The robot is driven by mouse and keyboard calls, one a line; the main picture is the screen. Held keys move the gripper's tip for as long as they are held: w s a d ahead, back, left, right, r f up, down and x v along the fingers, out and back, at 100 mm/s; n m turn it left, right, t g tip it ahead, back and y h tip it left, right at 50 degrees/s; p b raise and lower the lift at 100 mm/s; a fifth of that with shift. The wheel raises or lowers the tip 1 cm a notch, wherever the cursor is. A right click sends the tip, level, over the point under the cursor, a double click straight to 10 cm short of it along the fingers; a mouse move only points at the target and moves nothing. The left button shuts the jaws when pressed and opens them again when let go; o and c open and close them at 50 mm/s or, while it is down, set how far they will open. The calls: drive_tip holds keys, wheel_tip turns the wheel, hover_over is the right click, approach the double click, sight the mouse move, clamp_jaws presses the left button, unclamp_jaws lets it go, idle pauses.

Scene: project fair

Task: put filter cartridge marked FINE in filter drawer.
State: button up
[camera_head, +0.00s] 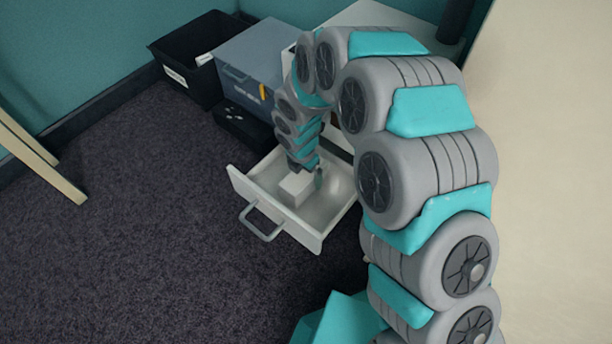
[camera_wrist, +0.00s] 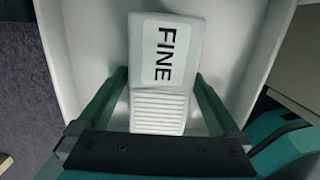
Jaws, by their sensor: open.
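The filter cartridge (camera_wrist: 161,72) is a white block with a label reading FINE and a ribbed lower part. In the head view the cartridge (camera_head: 294,187) lies inside the pulled-out white filter drawer (camera_head: 276,224). The drawer's wall (camera_wrist: 55,45) also shows in the wrist view, around the cartridge. My gripper (camera_wrist: 160,90) is open, with one finger on each side of the cartridge's ribbed part. The fingers look apart from its sides. In the head view my gripper (camera_head: 307,180) reaches down into the drawer, and its fingers are partly hidden.
A black bin (camera_head: 190,75) and a grey-blue box (camera_head: 250,62) stand against the back wall. A low black box (camera_head: 243,127) sits left of the drawer. A wooden leg (camera_head: 45,160) stands at the far left. The dark carpet in front of the drawer is clear.

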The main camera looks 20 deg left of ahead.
sight(303, 174)
drive_tip(key=r, duration=0.3)
drive_tip(key=r+p, duration=0.1)
drive_tip(key=r, duration=0.3)
drive_tip(key=s+r, duration=0.1)
drive_tip(key=r, duration=0.2)
drive_tip(key=shift+s+a+r, duration=0.1)
drive_tip(key=shift+a+r, duration=0.1)
drive_tip(key=shift+r, duration=0.2)
